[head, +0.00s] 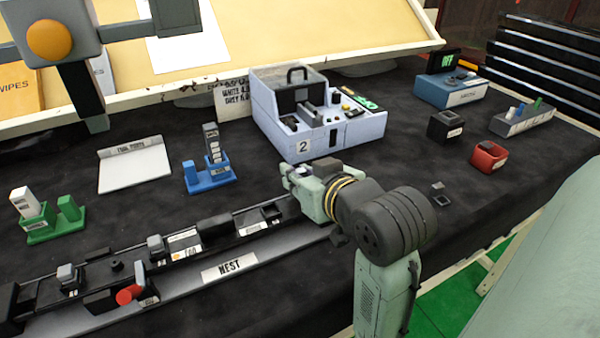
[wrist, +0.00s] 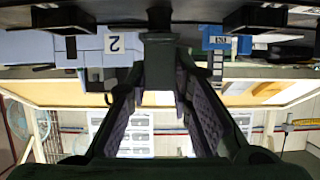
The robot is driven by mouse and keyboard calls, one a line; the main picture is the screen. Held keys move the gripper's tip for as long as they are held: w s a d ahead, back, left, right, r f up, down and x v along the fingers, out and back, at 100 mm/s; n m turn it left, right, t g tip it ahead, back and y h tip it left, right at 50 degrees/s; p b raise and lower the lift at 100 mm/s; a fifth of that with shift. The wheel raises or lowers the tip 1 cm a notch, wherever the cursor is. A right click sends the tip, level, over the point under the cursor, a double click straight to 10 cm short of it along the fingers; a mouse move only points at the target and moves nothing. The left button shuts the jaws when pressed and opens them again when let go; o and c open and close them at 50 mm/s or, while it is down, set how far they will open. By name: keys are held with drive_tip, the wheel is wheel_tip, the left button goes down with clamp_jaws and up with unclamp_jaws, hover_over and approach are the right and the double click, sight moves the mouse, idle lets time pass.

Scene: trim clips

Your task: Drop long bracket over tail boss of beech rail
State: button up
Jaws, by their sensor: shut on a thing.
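My gripper (head: 290,178) is above the right end of the long dark rail assembly, close to it. In the wrist view my gripper (wrist: 160,72) has its two fingers closed in on a dark piece (wrist: 160,48), which I take to be the long bracket; its full shape is hidden. In the head view the arm and fingers hide the held piece. The dark rail (head: 215,229) lies in the grey tray labelled NEST (head: 285,254). No beech-coloured rail stands out. I cannot tell the tail boss apart, nor whether the held piece touches the rail.
Several clips and blocks sit along the rail, with a red cylinder (head: 129,294) near its left end. Behind stand a green holder (head: 55,225), a blue holder (head: 210,180) and a grey-blue fixture marked 2 (head: 325,135). Black (head: 445,126) and red (head: 488,157) bins stand right.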

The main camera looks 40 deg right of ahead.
drive_tip(key=shift+f+b, duration=0.5)
drive_tip(key=shift+f, duration=0.3)
drive_tip(key=o, duration=1)
drive_tip(key=shift+o, duration=0.2)
drive_tip(key=shift+r, duration=0.1)
